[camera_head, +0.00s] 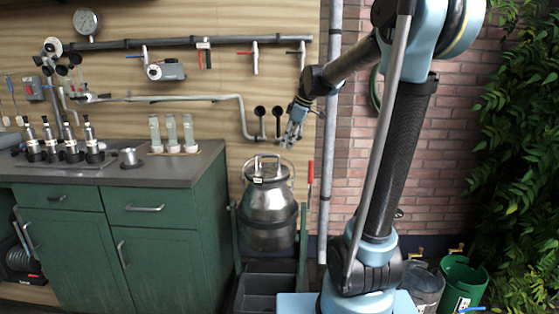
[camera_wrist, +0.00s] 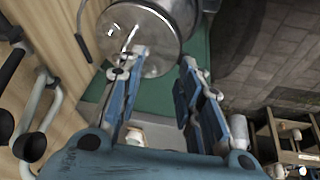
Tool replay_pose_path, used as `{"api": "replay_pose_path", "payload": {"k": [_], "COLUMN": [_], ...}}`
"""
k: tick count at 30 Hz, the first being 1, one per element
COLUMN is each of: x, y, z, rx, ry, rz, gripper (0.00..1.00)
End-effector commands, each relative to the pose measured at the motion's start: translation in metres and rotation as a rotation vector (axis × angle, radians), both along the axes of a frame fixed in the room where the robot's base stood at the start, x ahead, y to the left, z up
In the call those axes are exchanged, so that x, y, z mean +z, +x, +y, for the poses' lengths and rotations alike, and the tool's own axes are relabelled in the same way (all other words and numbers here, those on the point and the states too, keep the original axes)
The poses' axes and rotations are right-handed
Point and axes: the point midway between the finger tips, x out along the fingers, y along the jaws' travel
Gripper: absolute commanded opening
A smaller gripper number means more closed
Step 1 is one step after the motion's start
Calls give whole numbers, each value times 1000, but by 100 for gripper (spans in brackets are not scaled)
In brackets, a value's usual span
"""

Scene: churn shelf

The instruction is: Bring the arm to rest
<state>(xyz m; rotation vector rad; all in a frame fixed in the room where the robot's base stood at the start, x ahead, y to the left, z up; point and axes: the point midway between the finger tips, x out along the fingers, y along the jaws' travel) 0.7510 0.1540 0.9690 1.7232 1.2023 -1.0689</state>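My arm reaches up and bends over to the left in the head view. My gripper (camera_head: 292,134) hangs at its end, above and slightly right of the metal churn (camera_head: 268,222), with a visible gap between them. In the wrist view the two fingers of my gripper (camera_wrist: 163,58) are spread apart with nothing between them. The churn's round lid (camera_wrist: 152,62) shows beyond the left fingertip, partly covered by it. The churn stands upright in a green frame (camera_head: 303,235) against the wall.
A green cabinet (camera_head: 170,250) with a dark worktop holds several glass bottles (camera_head: 172,132) and black-based fittings. Pipes and black pegs (camera_head: 260,112) line the wall. A vertical pipe (camera_head: 329,190) stands near my arm. A green bucket (camera_head: 464,283) and leaves are at right.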

Motion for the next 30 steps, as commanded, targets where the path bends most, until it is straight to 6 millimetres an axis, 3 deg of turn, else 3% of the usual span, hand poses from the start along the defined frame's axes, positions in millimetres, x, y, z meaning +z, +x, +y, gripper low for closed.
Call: {"api": "replay_pose_path", "payload": {"k": [3,14,30], "x": [-11,-58,-167], "y": [-38,-144,-284], "z": [-22,-78,-140], "rx": [-126,-514,-1103], "ry": [-6,-19,-22], "rz": [37,130,211], "gripper": [33,33,33]}}
